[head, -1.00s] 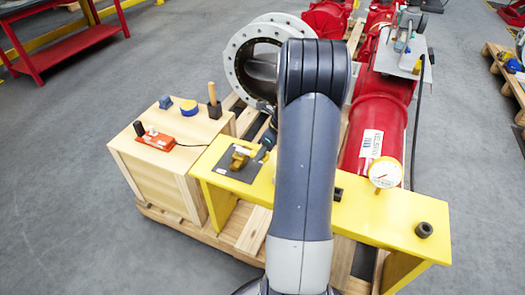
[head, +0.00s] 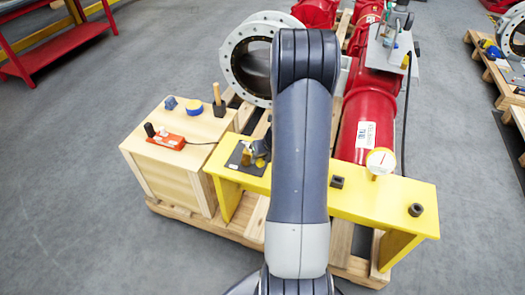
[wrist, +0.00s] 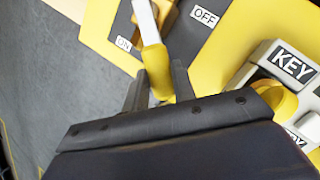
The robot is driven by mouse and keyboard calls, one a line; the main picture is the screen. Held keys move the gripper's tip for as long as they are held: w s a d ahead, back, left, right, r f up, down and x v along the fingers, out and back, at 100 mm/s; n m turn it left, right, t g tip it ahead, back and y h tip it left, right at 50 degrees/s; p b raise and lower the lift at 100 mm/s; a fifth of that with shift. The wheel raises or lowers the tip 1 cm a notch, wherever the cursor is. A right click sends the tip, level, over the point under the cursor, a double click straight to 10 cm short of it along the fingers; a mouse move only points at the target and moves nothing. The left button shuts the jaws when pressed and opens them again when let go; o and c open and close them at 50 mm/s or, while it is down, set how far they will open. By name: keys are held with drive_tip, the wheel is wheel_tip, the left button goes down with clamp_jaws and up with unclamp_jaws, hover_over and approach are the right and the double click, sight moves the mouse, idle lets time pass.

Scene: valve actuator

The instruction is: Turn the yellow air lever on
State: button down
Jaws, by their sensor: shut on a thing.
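The yellow air lever (wrist: 157,72) shows in the wrist view, with a pale metal section beyond its yellow end. My gripper (wrist: 158,78) is shut on the yellow end, one dark finger on each side. The lever lies between the ON label (wrist: 124,44) and the OFF label (wrist: 205,17), nearer ON in the picture. In the head view, my gripper (head: 262,146) is at the dark plate (head: 236,160) on the yellow bench, and partly hides the lever's yellow fitting there.
A block marked KEY (wrist: 292,65) stands close to the right of my gripper. The yellow bench (head: 375,204) carries a gauge (head: 380,161). A red cylinder (head: 366,125) lies behind.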

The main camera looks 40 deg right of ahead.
drive_tip(key=a+m+h+p, duration=0.1)
drive_tip(key=m, duration=0.1)
drive_tip(key=w+a+m+h+p, duration=0.1)
drive_tip(key=a+m, duration=0.1)
drive_tip(key=shift+a+r+m+p, duration=0.1)
drive_tip(key=shift+r+m+p, duration=0.05)
drive_tip(key=shift+m+p, duration=0.2)
drive_tip(key=shift+w+a+m+h+p, duration=0.45)
drive_tip(key=shift+a+m+p, duration=0.1)
drive_tip(key=shift+m, duration=0.4)
drive_tip(key=shift+w+a+m+h+p, duration=0.4)
drive_tip(key=shift+m+p, duration=0.15)
drive_tip(key=shift+m, duration=0.35)
drive_tip(key=c, duration=1.2)
unclamp_jaws()
drive_tip(key=shift+o, duration=0.2)
drive_tip(key=p+v, duration=0.5)
drive_tip(key=v, duration=0.5)
drive_tip(key=shift+r, duration=0.25)
drive_tip(key=shift+f, duration=0.1)
